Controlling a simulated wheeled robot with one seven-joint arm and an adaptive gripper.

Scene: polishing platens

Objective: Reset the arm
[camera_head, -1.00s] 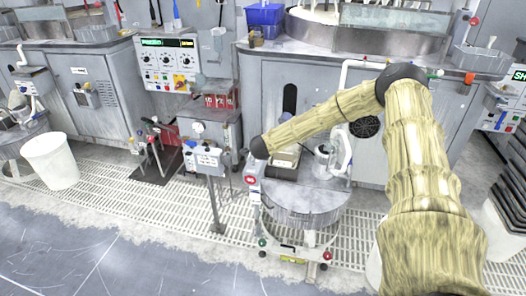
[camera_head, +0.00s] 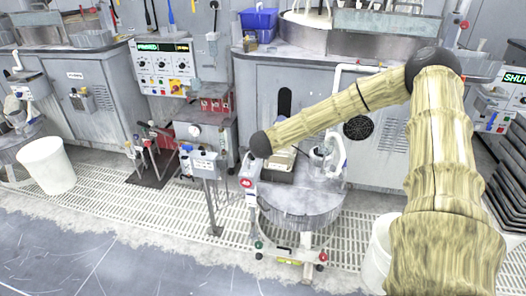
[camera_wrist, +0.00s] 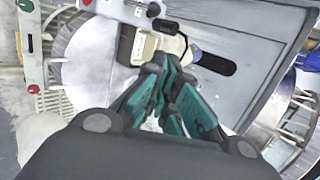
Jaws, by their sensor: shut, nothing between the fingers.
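My gripper (camera_wrist: 168,75) shows in the wrist view with its dark and teal fingers together and nothing held between them. It is in front of a grey cabinet panel, with a pale box-shaped item (camera_wrist: 143,47) behind the fingertips. I cannot tell how far apart they are. In the head view my arm reaches in from the right and bends at a high elbow. Its forearm slopes down to the left to a black joint above the round stand, and the gripper itself is not visible there.
A round metal stand (camera_head: 300,205) is below my forearm, bearing the pale box-shaped item (camera_head: 281,163). A grey cabinet (camera_head: 385,160) is behind it. A post-mounted control box (camera_head: 205,163) stands at left, a white bin (camera_head: 47,165) farther left. The grey floor (camera_head: 120,265) in front is clear.

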